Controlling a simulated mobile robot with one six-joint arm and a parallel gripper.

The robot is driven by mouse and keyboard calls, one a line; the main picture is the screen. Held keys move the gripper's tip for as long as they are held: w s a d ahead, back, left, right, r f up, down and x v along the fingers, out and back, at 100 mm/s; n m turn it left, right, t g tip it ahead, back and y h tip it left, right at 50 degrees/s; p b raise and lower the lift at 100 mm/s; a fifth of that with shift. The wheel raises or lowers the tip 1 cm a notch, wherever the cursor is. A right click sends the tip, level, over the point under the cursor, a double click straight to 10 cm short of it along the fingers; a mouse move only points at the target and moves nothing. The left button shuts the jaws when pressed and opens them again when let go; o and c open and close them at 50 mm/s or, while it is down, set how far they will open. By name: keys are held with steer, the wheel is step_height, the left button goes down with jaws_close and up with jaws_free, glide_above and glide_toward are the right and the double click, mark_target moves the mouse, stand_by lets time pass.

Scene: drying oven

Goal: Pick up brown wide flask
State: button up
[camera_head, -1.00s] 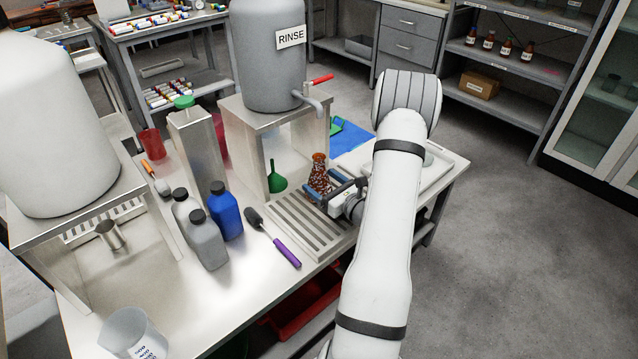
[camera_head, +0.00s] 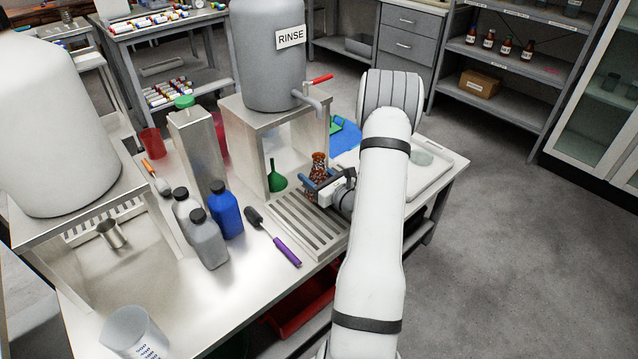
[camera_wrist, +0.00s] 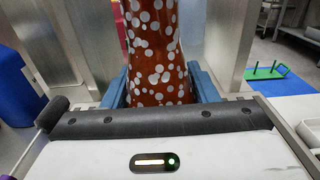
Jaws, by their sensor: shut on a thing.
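The brown wide flask (camera_head: 318,170) is a reddish-brown, narrow-necked vessel with pale spots. It stands out above the grated drain tray, in front of the rinse tank's stand. My gripper (camera_head: 318,188) is shut on it, with the blue fingers on either side of its body. In the wrist view the spotted flask (camera_wrist: 155,60) fills the middle, upright between the blue fingers of my gripper (camera_wrist: 160,88). Its top is cut off there and its base is hidden behind the gripper body. I cannot tell whether the base touches the tray.
The slotted drain tray (camera_head: 308,226) lies below. A white tray (camera_head: 440,160) is at right.

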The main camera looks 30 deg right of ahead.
steer(key=c, duration=0.5)
steer(key=shift+r, duration=0.1)
